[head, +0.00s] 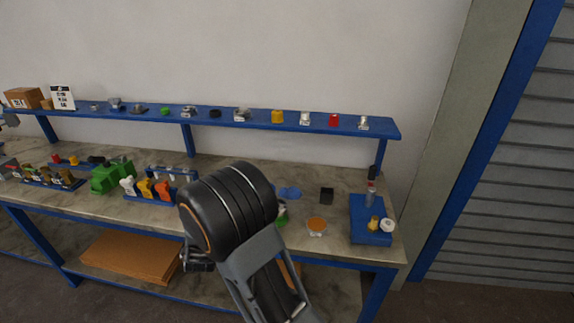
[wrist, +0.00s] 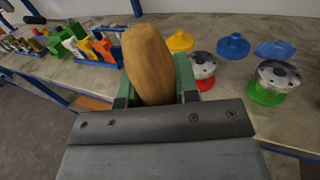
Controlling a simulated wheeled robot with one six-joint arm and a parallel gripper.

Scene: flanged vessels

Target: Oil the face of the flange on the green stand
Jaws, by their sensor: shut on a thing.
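In the wrist view, a grey metal flange with bolt holes (wrist: 279,74) sits on a green stand (wrist: 266,95) at the right. My gripper (wrist: 158,88) has green jaws shut on a brown, rounded wooden handle (wrist: 149,62), which points up and slightly left. The handle's other end is hidden behind the gripper's plate, so I cannot tell what tool it is. The handle is left of the green stand and apart from it.
Another flange (wrist: 202,66) sits on a red stand (wrist: 206,84), between my gripper and the green stand. Yellow (wrist: 181,41) and blue (wrist: 233,46) pieces stand behind. An orange-filled dish (head: 317,224) and a blue tray (head: 365,236) with small items are at the bench's right end.

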